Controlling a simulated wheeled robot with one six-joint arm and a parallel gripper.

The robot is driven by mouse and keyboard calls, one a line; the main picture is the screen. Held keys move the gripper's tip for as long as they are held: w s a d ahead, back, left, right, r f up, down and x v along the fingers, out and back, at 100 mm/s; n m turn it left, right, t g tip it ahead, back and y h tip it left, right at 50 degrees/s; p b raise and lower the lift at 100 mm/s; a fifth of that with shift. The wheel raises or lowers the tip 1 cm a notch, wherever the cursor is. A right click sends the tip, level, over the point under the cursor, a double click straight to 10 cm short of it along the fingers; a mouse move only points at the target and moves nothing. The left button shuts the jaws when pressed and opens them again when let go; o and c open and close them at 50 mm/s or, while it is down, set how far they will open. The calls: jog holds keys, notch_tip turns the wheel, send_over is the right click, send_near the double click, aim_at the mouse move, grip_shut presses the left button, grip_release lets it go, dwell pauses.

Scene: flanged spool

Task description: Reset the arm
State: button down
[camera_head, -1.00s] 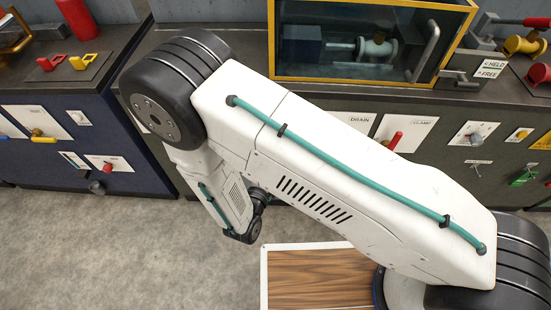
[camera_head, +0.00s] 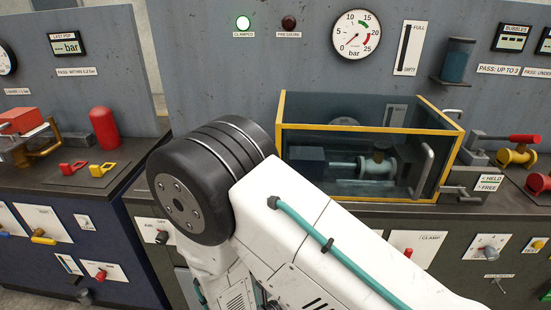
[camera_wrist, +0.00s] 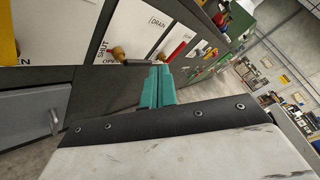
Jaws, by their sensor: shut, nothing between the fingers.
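My gripper (camera_wrist: 157,85) shows in the wrist view as two teal fingers pressed together, with nothing between them. Beyond the fingers is the dark bench front with its white DRAIN panel (camera_wrist: 157,24); I cannot tell whether they touch it. In the head view my white arm crosses the lower middle, in front of the bench, with its black elbow joint up by the tank. The gripper itself is hidden or out of frame there.
A yellow-framed clear tank (camera_head: 350,128) on the bench holds a pale flanged part (camera_head: 376,166). A yellow flanged piece (camera_head: 517,157) sits at right, a red cylinder (camera_head: 105,128) at left. Grey floor shows in the wrist view.

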jog(key=s+d+r+m+g+y, duration=0.3)
jog(key=s+d+r+m+y, duration=0.1)
jog(key=r+m, duration=0.7)
jog(key=s+d+r+m+g+y, duration=0.3)
jog(key=s+d+r+m, duration=0.3)
jog(key=r+m, duration=0.5)
jog(key=s+d+r+m+g+y, duration=0.3)
jog(key=s+d+r+m+y, duration=0.2)
jog(key=d+r+m, duration=0.3)
notch_tip(320, 180, up, 4)
jog(key=m+y, duration=0.1)
jog(key=m, duration=0.4)
jog(key=shift+s+m, duration=0.15)
jog(key=shift+m, duration=0.25)
jog(key=shift+f, duration=0.1)
